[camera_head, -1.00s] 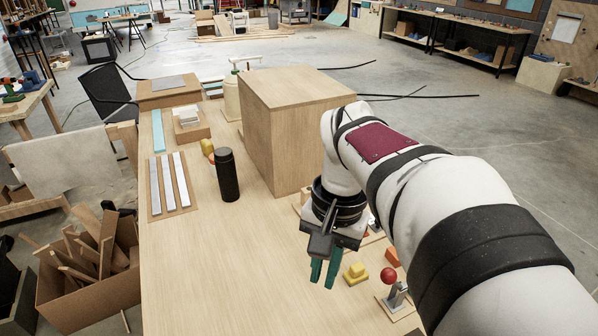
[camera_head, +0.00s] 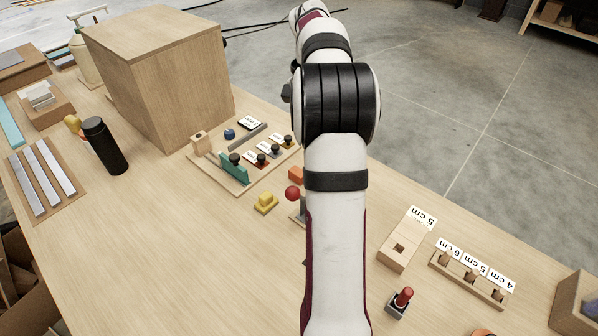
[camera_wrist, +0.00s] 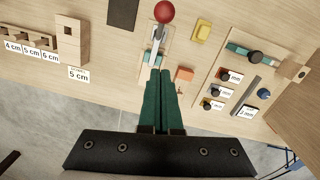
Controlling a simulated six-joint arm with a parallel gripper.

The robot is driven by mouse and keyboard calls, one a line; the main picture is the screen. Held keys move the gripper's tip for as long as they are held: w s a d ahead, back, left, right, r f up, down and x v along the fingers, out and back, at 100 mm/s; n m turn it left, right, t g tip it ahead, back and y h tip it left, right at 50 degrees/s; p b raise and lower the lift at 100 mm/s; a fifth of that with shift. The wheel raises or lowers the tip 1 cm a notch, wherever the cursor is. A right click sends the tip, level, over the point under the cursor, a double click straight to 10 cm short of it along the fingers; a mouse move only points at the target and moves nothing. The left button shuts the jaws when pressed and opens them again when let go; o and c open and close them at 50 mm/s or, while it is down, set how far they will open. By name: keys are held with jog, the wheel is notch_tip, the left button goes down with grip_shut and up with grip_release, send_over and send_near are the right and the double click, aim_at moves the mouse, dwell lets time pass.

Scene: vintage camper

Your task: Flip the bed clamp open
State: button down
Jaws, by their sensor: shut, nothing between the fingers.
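The bed clamp has a red ball on a metal lever, fixed to a small wooden base. In the head view only its red ball (camera_head: 293,193) and a bit of its body show beside my arm. In the wrist view the clamp (camera_wrist: 163,13) is at top centre, its metal parts running down towards my fingers. My gripper (camera_wrist: 159,72) has its two teal fingers together, holding nothing. Its tips overlap the lower end of the clamp in view; I cannot tell whether they touch. The gripper is hidden behind my arm in the head view.
A yellow block (camera_head: 265,203) and an orange block (camera_head: 296,174) lie near the clamp. A wooden board with knobs and labels (camera_head: 240,186) is beyond them. A large wooden box (camera_head: 165,85), a black bottle (camera_head: 105,146) and a slotted block (camera_head: 403,246) stand on the table.

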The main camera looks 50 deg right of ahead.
jog(key=s+a+f, duration=0.1)
jog(key=a+f, duration=0.3)
jog(key=f, duration=0.4)
jog(key=shift+a+f, duration=0.1)
jog(key=shift+a, duration=0.15)
